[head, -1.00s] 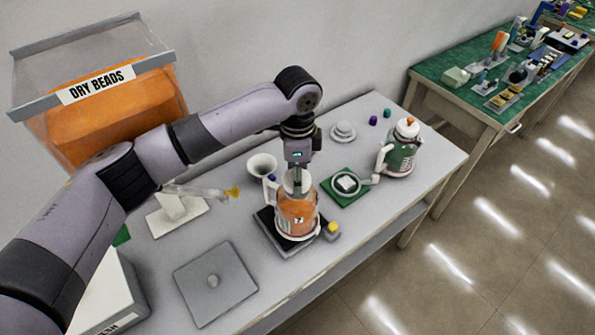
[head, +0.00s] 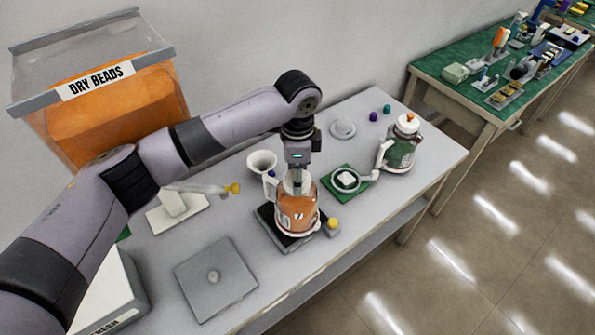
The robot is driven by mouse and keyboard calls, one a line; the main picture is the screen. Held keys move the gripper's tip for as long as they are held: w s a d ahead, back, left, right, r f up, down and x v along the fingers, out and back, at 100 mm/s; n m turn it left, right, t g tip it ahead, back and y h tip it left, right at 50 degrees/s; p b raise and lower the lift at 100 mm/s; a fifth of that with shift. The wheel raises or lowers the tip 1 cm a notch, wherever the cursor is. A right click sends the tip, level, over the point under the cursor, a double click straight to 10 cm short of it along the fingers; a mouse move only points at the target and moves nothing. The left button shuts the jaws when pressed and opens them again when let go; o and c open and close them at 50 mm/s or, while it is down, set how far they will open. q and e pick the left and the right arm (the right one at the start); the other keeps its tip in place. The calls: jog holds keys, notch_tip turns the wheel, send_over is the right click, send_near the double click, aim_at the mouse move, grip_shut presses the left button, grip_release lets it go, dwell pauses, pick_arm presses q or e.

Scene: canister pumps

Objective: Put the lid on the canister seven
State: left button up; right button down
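An orange-filled canister (head: 297,217) with a white handle stands upright on a dark scale-like base in the middle of the table. Its small label is too small to read surely. My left gripper (head: 297,181) points straight down at the canister's top. Its fingers hide much of the opening, so I cannot tell whether they are open or hold a lid. A pale round lid-like piece (head: 343,128) lies flat at the back of the table. A green canister (head: 398,149) with a white top and orange knob stands at the right. My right gripper is out of view.
A white funnel (head: 262,162) stands behind the orange canister. A green mat (head: 332,193) with a white dish lies to its right. A grey plate (head: 215,280) lies at the front left. A bead bin (head: 100,105) hangs at the left. The table's right front is clear.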

pick_arm(q)
jog(key=shift+f+p, duration=0.15)
jog(key=shift+p, duration=0.75)
dwell(0.7)
dwell(0.3)
jog(key=o, duration=1)
jog(key=o, duration=0.5)
jog(key=shift+c, duration=0.2)
notch_tip(320, 180, up, 7)
jog(key=p, duration=0.7)
jog(key=shift+p, duration=0.3)
